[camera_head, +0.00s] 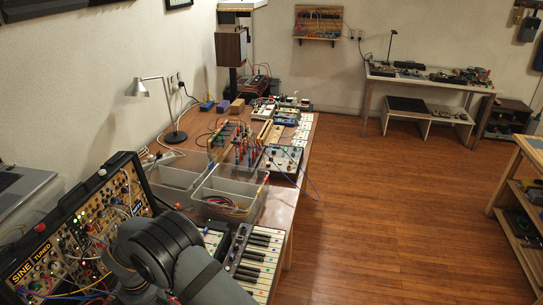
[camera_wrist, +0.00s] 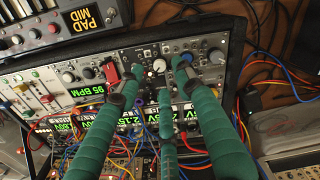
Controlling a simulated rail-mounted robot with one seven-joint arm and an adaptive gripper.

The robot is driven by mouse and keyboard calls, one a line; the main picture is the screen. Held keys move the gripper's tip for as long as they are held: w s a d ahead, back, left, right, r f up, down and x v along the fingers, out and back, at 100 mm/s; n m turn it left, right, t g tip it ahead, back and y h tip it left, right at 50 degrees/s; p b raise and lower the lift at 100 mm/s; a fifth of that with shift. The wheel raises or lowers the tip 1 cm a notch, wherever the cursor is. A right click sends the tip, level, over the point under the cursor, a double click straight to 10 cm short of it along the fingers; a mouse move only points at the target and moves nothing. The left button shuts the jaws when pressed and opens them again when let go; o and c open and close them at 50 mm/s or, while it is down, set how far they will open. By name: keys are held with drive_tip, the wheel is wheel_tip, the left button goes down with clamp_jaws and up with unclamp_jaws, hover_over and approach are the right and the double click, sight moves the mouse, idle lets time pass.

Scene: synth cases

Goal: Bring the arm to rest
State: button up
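My arm (camera_head: 165,250) reaches in at the bottom of the head view, over the near left end of the bench; my gripper is hidden there. In the wrist view, green-sleeved fingers of my gripper (camera_wrist: 154,84) reach up from the bottom with their tips spread apart. Nothing shows held between them. Beyond the tips is a rack of synth modules (camera_wrist: 70,75) with knobs, cables and green number displays. Whether the fingers touch the panel cannot be told.
A synth case (camera_head: 85,225) stands beside my arm at the left. Clear bins (camera_head: 225,190), a keyboard (camera_head: 258,255) and a desk lamp (camera_head: 150,85) are on the bench. Loose cables hang around the modules. The wooden floor (camera_head: 390,220) to the right is clear.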

drive_tip(key=shift+m, duration=0.8)
wheel_tip(320, 180, down, 5)
drive_tip(key=shift+a+f+b, duration=0.1)
drive_tip(key=shift+b, duration=0.75)
drive_tip(key=m+b, duration=0.4)
drive_tip(key=shift+w, duration=0.1)
drive_tip(key=m+b, duration=0.3)
drive_tip(key=m, duration=0.1)
drive_tip(key=m+b, duration=0.1)
drive_tip(key=m, duration=0.1)
drive_tip(key=m+b, duration=0.1)
drive_tip(key=m, duration=0.1)
drive_tip(key=m+b, duration=0.1)
drive_tip(key=shift+r+m+h, duration=0.25)
drive_tip(key=shift+m+h, duration=0.05)
drive_tip(key=shift+m, duration=0.1)
drive_tip(key=shift+r+m+b, duration=0.2)
drive_tip(key=shift+m+b, duration=0.25)
drive_tip(key=shift+m, duration=0.85)
